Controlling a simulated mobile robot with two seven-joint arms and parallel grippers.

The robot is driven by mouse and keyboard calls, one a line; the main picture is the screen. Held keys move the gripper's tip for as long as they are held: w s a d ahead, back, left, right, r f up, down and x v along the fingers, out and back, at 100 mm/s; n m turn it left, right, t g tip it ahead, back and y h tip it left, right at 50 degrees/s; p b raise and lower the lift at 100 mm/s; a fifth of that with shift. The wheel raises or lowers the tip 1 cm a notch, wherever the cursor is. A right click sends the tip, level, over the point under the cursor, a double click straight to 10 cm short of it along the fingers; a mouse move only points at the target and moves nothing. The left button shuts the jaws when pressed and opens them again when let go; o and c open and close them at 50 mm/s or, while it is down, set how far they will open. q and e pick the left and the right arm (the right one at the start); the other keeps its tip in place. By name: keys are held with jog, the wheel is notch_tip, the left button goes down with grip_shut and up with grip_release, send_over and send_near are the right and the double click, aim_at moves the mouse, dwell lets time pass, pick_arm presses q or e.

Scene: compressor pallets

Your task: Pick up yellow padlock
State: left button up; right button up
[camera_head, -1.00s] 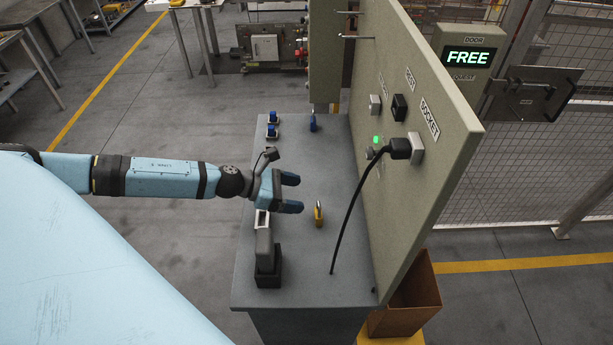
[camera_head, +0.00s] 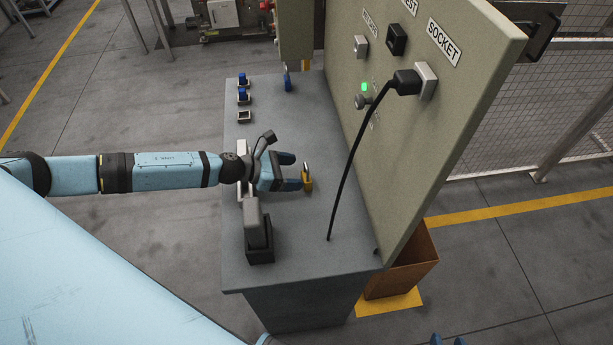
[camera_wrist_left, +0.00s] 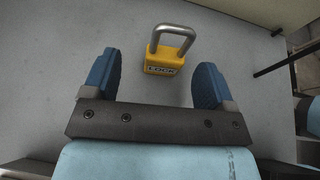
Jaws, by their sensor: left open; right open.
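The yellow padlock (camera_head: 307,182) with a grey shackle stands on the grey bench (camera_head: 320,222). My left gripper (camera_head: 290,172) is open, just left of the padlock in the head view. In the left wrist view the padlock (camera_wrist_left: 163,60) shows ahead, between the lines of the open blue fingers of my left gripper (camera_wrist_left: 159,74), near their tips. The jaws are not closed on it. The blue fingertips of my right gripper (camera_head: 447,339) show at the bottom edge of the head view, open and away from the bench.
An upright panel (camera_head: 450,130) edges the bench on the right. A black cable (camera_head: 347,180) hangs from its socket to the bench, right of the padlock. A grey device in a black holder (camera_head: 260,249) stands nearer. Blue items (camera_head: 243,95) and a blue padlock (camera_head: 288,83) are at the back.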

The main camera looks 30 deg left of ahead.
aim_at(304, 176)
pick_arm(q)
jog(key=x, duration=0.3)
jog(key=p+x, duration=0.1)
jog(key=x, duration=0.2)
jog(key=shift+s+d+f+p, duration=0.2)
jog(key=shift+d+f+p, duration=0.1)
jog(key=shift+d+f, duration=0.1)
jog(key=c, duration=1)
